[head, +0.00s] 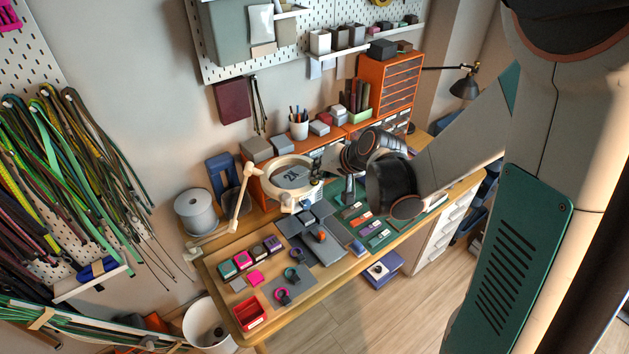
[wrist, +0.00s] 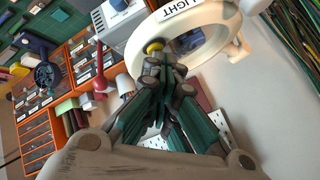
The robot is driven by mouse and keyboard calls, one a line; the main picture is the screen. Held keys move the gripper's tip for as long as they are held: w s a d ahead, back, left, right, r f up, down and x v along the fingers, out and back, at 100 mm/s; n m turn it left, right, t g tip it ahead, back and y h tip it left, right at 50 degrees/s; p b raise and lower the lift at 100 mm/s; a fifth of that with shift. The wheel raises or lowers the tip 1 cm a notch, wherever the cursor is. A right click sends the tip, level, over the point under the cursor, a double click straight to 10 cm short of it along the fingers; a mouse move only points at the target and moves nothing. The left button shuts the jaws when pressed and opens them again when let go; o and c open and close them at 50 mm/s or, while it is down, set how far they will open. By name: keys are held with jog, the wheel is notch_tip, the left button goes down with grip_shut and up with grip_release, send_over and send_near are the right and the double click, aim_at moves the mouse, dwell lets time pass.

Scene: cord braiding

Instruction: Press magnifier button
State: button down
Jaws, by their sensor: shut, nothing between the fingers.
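The magnifier (head: 270,187) is a cream ring lamp on a jointed arm over the left part of the workbench. Its white ring (wrist: 226,14) fills the upper right of the wrist view, with a "LIGHT" label on it. A round yellow button (wrist: 154,46) shows on the ring just beyond my fingertips. My gripper (wrist: 165,68) is shut and empty, its tips pointing at the button; I cannot tell if they touch it.
The workbench (head: 222,292) holds grey blocks, small coloured boxes and a red tray (head: 250,313). A white spool (head: 196,212) stands left of the lamp arm. Orange drawers (head: 388,84) and a pen cup (head: 299,126) stand behind. Coloured cords (head: 75,170) hang at the left wall.

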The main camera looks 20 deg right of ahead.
jog(key=shift+r+p, duration=0.5)
jog(key=shift+r, duration=0.3)
notch_tip(320, 180, up, 5)
jog(key=p, duration=0.3)
dwell(0.4)
dwell(0.3)
